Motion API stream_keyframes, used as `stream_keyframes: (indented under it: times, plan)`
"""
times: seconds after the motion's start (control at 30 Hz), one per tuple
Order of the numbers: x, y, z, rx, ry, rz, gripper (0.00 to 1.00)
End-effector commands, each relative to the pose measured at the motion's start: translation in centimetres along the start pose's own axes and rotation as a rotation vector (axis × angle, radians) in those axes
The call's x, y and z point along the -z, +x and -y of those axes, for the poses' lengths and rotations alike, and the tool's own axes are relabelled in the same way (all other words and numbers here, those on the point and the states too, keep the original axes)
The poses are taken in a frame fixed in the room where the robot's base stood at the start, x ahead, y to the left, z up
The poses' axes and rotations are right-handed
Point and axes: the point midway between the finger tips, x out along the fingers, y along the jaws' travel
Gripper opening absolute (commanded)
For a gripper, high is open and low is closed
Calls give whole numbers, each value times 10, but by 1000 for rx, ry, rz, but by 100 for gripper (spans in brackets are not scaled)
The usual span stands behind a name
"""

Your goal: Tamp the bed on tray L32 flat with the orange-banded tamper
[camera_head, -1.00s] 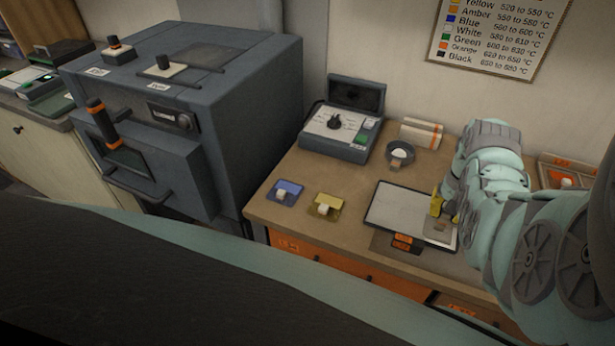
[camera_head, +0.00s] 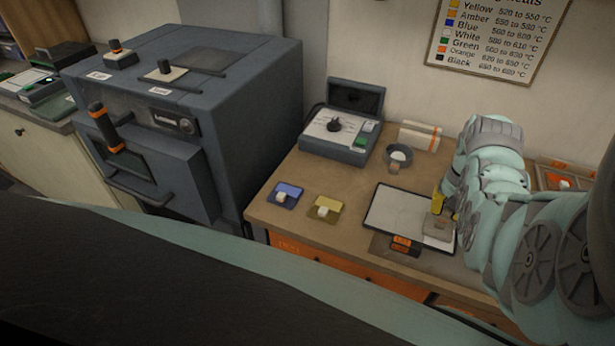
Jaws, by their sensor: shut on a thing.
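The tray (camera_head: 372,227), dark-rimmed with a pale, flat-looking bed (camera_head: 397,212), lies on the bench at right. An orange label (camera_head: 401,241) is at its front edge, too small to read. My gripper (camera_head: 438,205) comes in from the right, with yellow fingers low over the tray's right part. It is shut on a tamper, whose grey block (camera_head: 437,230) is at the bed's right side. I cannot tell whether the block touches the bed. My gripper and arm hide the tamper's handle and any orange band, and part of the tray's right edge.
Blue (camera_head: 286,195) and yellow (camera_head: 324,208) plates with white blocks lie left of the tray. A large grey kiln (camera_head: 185,130) stands left.

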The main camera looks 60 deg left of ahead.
Motion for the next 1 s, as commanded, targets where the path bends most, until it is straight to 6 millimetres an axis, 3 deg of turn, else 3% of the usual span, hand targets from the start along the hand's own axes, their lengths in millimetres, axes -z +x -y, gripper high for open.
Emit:
stream_keyframes:
  times: [0.6,1.0]
  plan:
    - [0,0,58,1,-6,-2,0]
    - [0,-1,63,0,-5,-2,0]
